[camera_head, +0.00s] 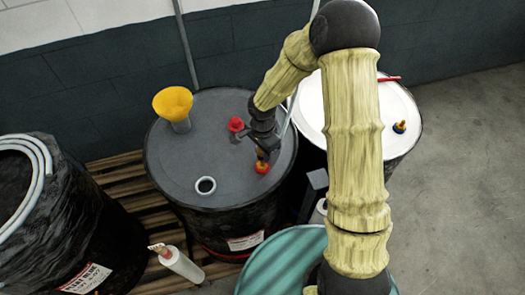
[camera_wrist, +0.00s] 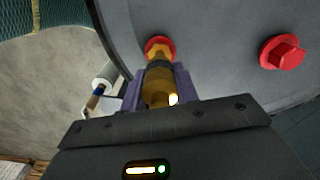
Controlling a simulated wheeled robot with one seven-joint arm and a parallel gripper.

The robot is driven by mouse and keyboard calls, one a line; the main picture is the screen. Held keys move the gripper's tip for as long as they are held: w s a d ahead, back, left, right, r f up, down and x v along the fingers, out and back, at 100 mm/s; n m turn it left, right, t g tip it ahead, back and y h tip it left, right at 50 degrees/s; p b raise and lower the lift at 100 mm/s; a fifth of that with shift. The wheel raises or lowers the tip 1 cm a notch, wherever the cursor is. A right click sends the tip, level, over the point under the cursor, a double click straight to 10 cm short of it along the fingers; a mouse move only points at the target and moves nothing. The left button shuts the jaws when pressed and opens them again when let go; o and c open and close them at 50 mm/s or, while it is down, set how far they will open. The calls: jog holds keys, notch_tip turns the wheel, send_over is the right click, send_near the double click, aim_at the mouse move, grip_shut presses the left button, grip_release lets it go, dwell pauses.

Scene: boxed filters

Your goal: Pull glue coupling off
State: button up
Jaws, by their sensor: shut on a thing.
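The glue coupling is a brass piece with a dark band; it shows in the wrist view (camera_wrist: 157,92) between the purple fingers of my gripper (camera_wrist: 160,80). My gripper is shut on it. Its far end meets a red hexagonal fitting (camera_wrist: 155,44) on the lid of the grey-topped drum (camera_head: 215,165). In the head view, my gripper (camera_head: 263,150) is low over the right side of this lid, with the red fitting (camera_head: 262,168) right below. The fingers partly hide the coupling there, and I cannot tell whether it is still fully seated.
A red cap (camera_head: 236,125), a yellow funnel (camera_head: 173,102) and an open white-rimmed hole (camera_head: 205,186) are on the same lid. A white-topped drum (camera_head: 408,103) stands right, a black wrapped drum (camera_head: 85,240) left. A teal drum top (camera_head: 270,270) is in front.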

jog(key=shift+r+p, duration=0.55)
jog(key=shift+r, duration=0.35)
jog(key=shift+r+p, duration=2.75)
jog(key=shift+r, duration=1.7)
